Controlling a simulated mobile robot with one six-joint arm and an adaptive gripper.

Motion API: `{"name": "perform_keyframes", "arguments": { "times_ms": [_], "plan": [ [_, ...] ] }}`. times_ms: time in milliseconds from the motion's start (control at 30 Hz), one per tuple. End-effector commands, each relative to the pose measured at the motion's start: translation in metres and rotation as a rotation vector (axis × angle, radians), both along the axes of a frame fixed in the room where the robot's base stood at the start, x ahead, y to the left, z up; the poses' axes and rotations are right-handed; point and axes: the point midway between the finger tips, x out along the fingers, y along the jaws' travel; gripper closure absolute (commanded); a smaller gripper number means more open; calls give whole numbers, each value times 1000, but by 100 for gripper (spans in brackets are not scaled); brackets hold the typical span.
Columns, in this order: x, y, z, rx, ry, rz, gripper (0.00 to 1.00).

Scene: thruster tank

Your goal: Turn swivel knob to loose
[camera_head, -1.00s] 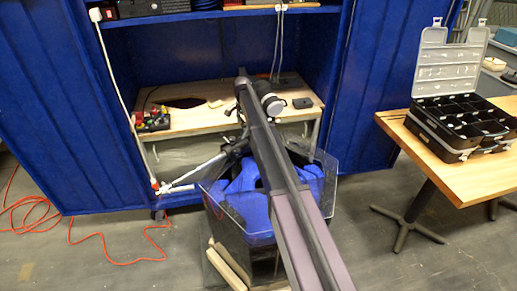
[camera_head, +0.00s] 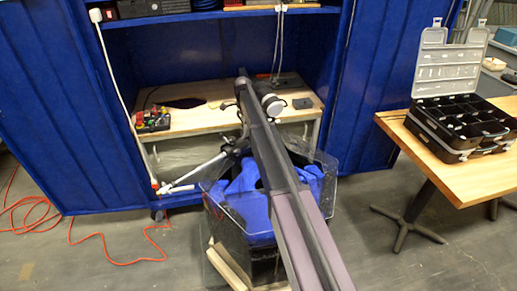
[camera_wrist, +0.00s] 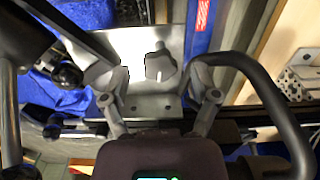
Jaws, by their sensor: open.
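In the wrist view, a dark grey knob (camera_wrist: 160,64) with a short white mark stands on a shiny metal plate (camera_wrist: 150,105). The mark is on the side of the knob nearer my gripper. A second grey rounded knob (camera_wrist: 97,74) shows at the left, partly covered by my left finger. My gripper (camera_wrist: 158,76) is open, with one finger on each side of the marked knob and a gap on both sides. In the head view, my arm covers the gripper and knobs. The clear tank (camera_head: 232,222) with blue parts inside stands under my arm.
A wooden bench (camera_head: 190,122) with red and yellow items (camera_head: 153,121) is behind the tank. At the right, a wooden table (camera_head: 462,178) holds an open black organizer case (camera_head: 462,122). An orange cord (camera_head: 100,240) lies on the floor at left.

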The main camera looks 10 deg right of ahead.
Motion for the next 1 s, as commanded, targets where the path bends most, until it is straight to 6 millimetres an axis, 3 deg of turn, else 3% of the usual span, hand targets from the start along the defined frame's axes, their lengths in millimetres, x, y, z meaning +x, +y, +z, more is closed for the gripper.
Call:
{"name": "perform_keyframes", "arguments": {
  "times_ms": [33,1000],
  "plan": [
    [0,0,11,0,0,2,22],
    [0,0,91,0,0,6,22]
  ]
}}
